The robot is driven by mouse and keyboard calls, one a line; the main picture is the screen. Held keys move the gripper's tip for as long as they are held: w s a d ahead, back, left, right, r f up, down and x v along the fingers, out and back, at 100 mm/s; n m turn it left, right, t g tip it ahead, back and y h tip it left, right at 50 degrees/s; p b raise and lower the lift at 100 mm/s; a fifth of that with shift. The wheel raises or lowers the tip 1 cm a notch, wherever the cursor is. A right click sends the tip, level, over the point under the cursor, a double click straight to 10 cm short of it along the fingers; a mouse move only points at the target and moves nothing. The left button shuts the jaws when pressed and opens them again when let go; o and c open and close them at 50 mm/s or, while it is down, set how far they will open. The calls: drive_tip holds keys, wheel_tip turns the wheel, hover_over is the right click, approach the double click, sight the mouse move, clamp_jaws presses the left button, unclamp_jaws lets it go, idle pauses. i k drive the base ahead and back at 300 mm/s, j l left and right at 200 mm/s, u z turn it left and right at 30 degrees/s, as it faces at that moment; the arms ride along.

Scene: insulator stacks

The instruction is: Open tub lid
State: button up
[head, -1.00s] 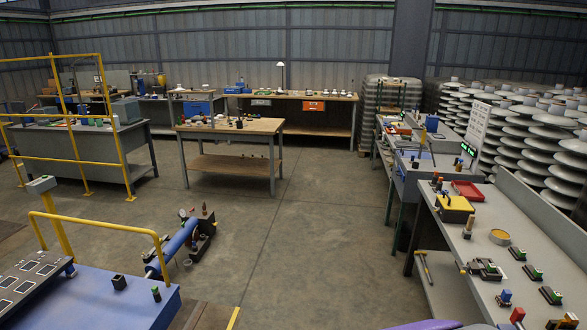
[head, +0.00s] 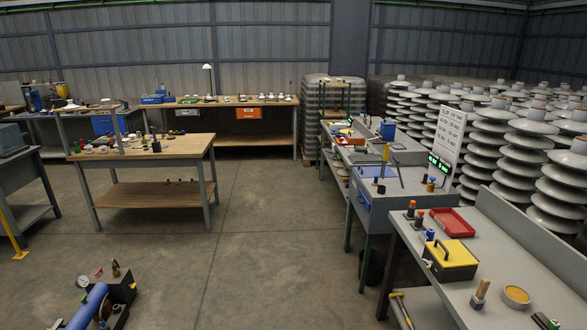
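A round yellow-orange tub (head: 517,296) stands on the grey bench at the lower right. Its top looks flat and tan with a yellow rim; I cannot tell whether that is a lid or the contents. A dark box with a yellow top and a black handle (head: 450,257) sits further back on the same bench, and its top looks shut. My gripper is not in view.
The grey bench (head: 437,293) has a raised back panel. A brush (head: 480,293) stands beside the tub, and a red tray (head: 451,222) lies behind the yellow-topped box. A blue cylinder rig (head: 90,305) is on the floor at lower left. The middle floor is clear.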

sight(368, 171)
drive_tip(key=i+l+u, duration=0.1)
drive_tip(key=i, duration=1.7)
drive_tip(key=i+z, duration=0.2)
drive_tip(key=i, duration=0.4)
drive_tip(key=i+j+z, duration=0.2)
drive_tip(key=i, duration=0.35)
drive_tip(key=i+j+z, duration=0.15)
drive_tip(key=i, duration=0.45)
drive_tip(key=i+z, duration=0.4)
drive_tip(key=i+j+z, duration=0.15)
drive_tip(key=i+z, duration=0.2)
drive_tip(key=i, duration=0.25)
